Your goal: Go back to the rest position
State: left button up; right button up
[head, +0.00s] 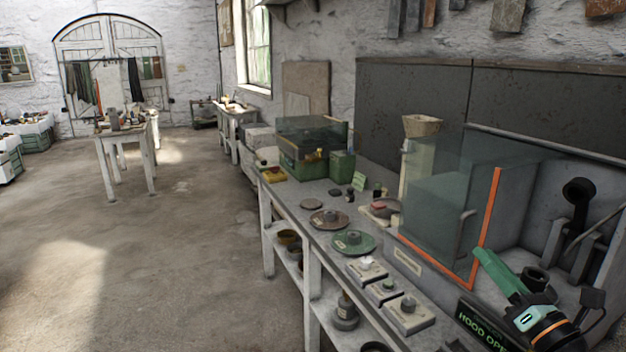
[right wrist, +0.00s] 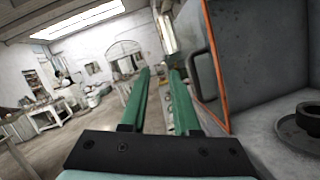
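My right gripper (head: 484,254) is at the lower right of the head view, raised in front of the glass-fronted hood on the long bench. Its green fingers point away from me and up to the left. In the right wrist view the two green fingers (right wrist: 159,72) stand apart with nothing between them, so the gripper is open and empty. The hood's orange edge (right wrist: 216,65) rises just to the right of the fingers there. My left gripper and left arm are not in the head view.
The long bench (head: 318,214) holds round plates, including a green disc (head: 353,243), several small grey blocks and a green glass-topped box (head: 309,168). The glass hood (head: 445,200) stands close by my right gripper. The concrete floor (head: 190,240) on the left is clear.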

jog(key=s+d+f+m+g+h, duration=0.25)
jog(key=s+f+m+h, duration=0.45)
jog(key=m, duration=0.7)
jog(key=s+d+f+m+g+h, duration=0.1)
jog(key=s+f+m+g+h, duration=0.55)
jog(key=m, duration=0.75)
jog(key=s+a+f+m+g+y, duration=0.4)
jog(key=s+a+f+g+y, duration=0.45)
jog(key=s+a+f, duration=0.75)
jog(key=w+a+f+t+y, duration=0.1)
jog(key=w+f+t, duration=0.1)
jog(key=f, duration=0.3)
jog(key=w+a+f+t+y, duration=0.1)
jog(key=w+a+f+t, duration=0.1)
jog(key=f+t, duration=0.2)
jog(key=shift+a+f+p, duration=0.2)
jog(key=shift+f+p, duration=0.15)
jog(key=shift+f, duration=0.8)
